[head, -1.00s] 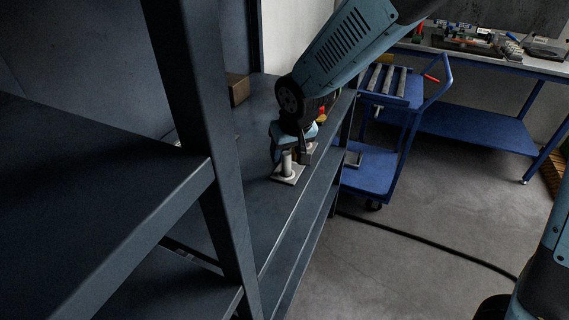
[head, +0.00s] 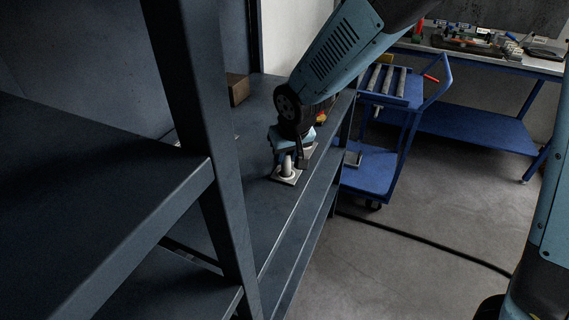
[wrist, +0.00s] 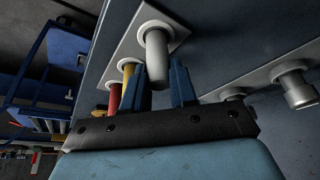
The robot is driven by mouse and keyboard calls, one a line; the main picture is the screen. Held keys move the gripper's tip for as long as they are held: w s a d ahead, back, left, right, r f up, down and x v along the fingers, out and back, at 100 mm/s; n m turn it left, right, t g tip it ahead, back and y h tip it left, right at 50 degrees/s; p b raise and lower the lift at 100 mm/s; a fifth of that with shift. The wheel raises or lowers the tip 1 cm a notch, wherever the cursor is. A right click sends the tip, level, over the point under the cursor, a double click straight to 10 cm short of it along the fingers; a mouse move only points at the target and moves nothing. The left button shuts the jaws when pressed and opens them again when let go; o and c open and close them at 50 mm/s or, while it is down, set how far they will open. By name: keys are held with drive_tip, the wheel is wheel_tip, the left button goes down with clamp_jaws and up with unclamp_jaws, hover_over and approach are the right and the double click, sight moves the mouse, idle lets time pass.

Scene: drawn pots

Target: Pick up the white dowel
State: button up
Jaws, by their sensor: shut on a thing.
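The white dowel (head: 287,168) stands upright in a pale base plate (head: 277,177) on the dark shelf. In the wrist view the dowel (wrist: 156,58) rises from a round collar in the plate (wrist: 127,48). My gripper (head: 287,160) points down over it, and its blue fingers (wrist: 168,82) are shut on the dowel from both sides.
In the wrist view, a yellow dowel (wrist: 127,74) and a red dowel (wrist: 113,97) stand in the same row. A second pale plate with grey pegs (wrist: 296,88) is at the right. A shelf post (head: 195,120) stands left; a blue cart (head: 375,170) is beyond the shelf.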

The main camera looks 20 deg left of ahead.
clamp_jaws()
drive_tip(key=shift+r, duration=0.1)
drive_tip(key=shift+r, duration=0.3)
wheel_tip(320, 180, up, 3)
drive_tip(key=shift+f, duration=0.2)
drive_tip(key=s+d+r, duration=0.9)
drive_tip(key=d, duration=0.1)
drive_tip(key=shift+s+r, duration=0.3)
